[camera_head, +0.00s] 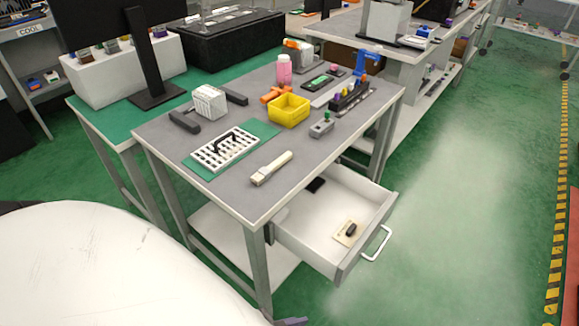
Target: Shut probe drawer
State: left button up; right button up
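The probe drawer (293,228) is pulled out from under the right end of the grey-topped workbench (185,145). Its white front panel faces the lower right and carries a pale bar handle (377,246). Inside lie a beige card with a dark item (350,229) and a small black item (316,185) near the back. Nothing is touching the handle. Neither of my grippers can be made out. A small dark piece shows at the bottom edge, and I cannot tell what it is.
On the bench stand a yellow bin (289,111), a pink bottle (284,70), a white rack on a green mat (226,148) and a pale handheld tool (271,168). The green floor right of the drawer is clear. My large white body part fills the lower left.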

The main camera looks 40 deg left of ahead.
aim_at(309, 227)
jog(key=u, duration=0.6)
jog(key=k, duration=0.5)
jog(key=z, duration=0.65)
jog(key=i, duration=0.75)
jog(key=u, duration=1.25)
